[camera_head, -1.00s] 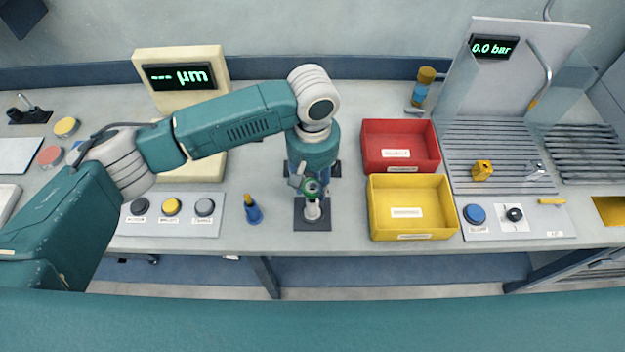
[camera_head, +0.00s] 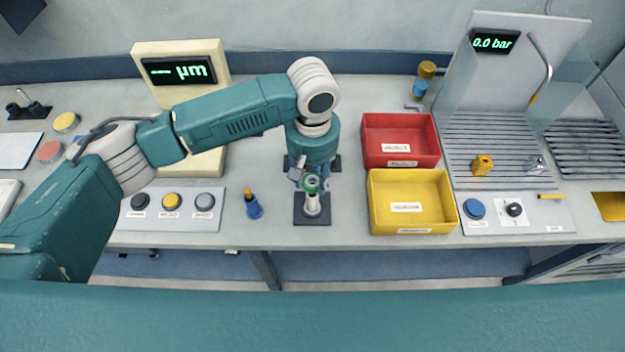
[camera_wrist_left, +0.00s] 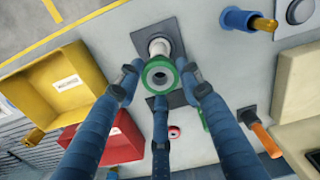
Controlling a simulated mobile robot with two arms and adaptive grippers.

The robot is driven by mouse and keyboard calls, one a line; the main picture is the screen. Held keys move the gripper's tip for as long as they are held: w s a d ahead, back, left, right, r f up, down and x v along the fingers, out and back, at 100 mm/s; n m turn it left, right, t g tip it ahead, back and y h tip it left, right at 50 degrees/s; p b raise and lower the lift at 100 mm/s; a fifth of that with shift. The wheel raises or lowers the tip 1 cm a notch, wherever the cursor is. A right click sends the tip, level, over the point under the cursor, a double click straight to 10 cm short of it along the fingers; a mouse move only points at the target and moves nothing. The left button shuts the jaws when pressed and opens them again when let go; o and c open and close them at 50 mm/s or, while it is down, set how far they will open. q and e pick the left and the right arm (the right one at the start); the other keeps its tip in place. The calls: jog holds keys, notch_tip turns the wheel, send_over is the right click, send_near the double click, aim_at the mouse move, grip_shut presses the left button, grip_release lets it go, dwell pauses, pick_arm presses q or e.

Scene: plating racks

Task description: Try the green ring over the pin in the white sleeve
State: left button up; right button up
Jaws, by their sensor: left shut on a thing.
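My left gripper (camera_head: 308,176) is shut on the green ring (camera_head: 311,185). In the left wrist view, its blue fingers (camera_wrist_left: 161,82) surround the green ring (camera_wrist_left: 148,77), whose grey bore faces the camera. The white sleeve (camera_head: 312,207) stands upright on a dark square plate (camera_head: 299,220) near the table's front. In the wrist view, the white sleeve (camera_wrist_left: 157,46) shows just past the ring's upper edge. The pin cannot be made out clearly, and I cannot tell whether the ring touches the sleeve. My right gripper is not in view.
A blue holder with an orange-topped piece (camera_head: 252,206) stands close left of the sleeve. The yellow bin (camera_head: 452,205) and red bin (camera_head: 436,140) are on the right. A button panel (camera_head: 220,193) is on the left. Another dark plate lies behind, partly hidden by my gripper.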

pick_arm(q)
jog(key=shift+r, duration=1.9)
notch_tip(320, 180, up, 5)
jog(key=shift+f, duration=4.25)
jog(key=shift+f, duration=0.3)
jog(key=shift+r, duration=0.15)
jog(key=shift+r, duration=1.9)
